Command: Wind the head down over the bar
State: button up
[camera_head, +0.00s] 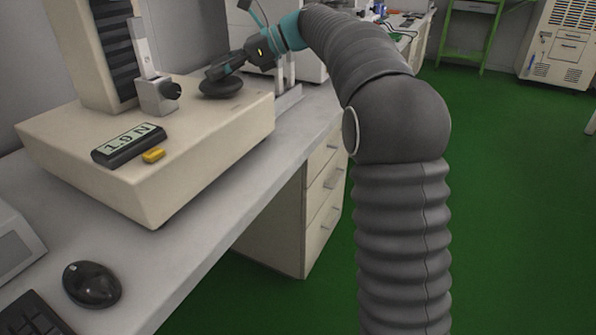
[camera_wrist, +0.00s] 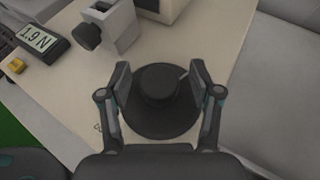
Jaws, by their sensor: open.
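A black round handwheel (camera_head: 220,88) with a raised hub lies on the cream machine base (camera_head: 215,135). In the wrist view the handwheel (camera_wrist: 160,125) is centred below my gripper (camera_wrist: 160,75). My gripper (camera_head: 222,70) is open, its two fingers on either side of the hub with gaps visible; I cannot tell whether they touch the wheel's disc. A grey block with a black knob (camera_head: 157,95) stands on the base below a tall upright plate (camera_head: 143,45). The column (camera_head: 85,50) runs out of the top of the picture. I cannot make out the head or the bar for sure.
A black display reading 1.9N (camera_head: 128,145) and a small yellow piece (camera_head: 153,155) lie on the base. A mouse (camera_head: 91,284) and keyboard (camera_head: 30,315) are on the grey bench (camera_head: 200,235). Green floor (camera_head: 510,200) is clear at right.

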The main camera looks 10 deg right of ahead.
jog(key=m+t+h, duration=0.1)
jog(key=m+t, duration=0.3)
jog(key=t, duration=0.1)
jog(key=shift+s+m+h, duration=0.1)
jog(key=shift+m+h, duration=0.2)
jog(key=shift+h, duration=0.1)
jog(key=m+t+h+b, duration=0.1)
jog(key=m+t+h, duration=0.1)
jog(key=m+t, duration=0.1)
jog(key=shift+m+t+h, duration=0.4)
jog(key=shift+m, duration=0.1)
jog(key=v, duration=1.4)
jog(key=s+d+f+n+g+h+b, duration=0.1)
jog(key=s+d+f+n+h, duration=0.1)
jog(key=s+f+n, duration=0.5)
jog(key=s+d+f+n+g+h, duration=0.2)
jog(key=s+f+n, duration=0.6)
jog(key=f, duration=0.1)
jog(key=shift+f+h+b, duration=0.35)
jog(key=shift+h+b, duration=0.05)
jog(key=shift+s, duration=0.15)
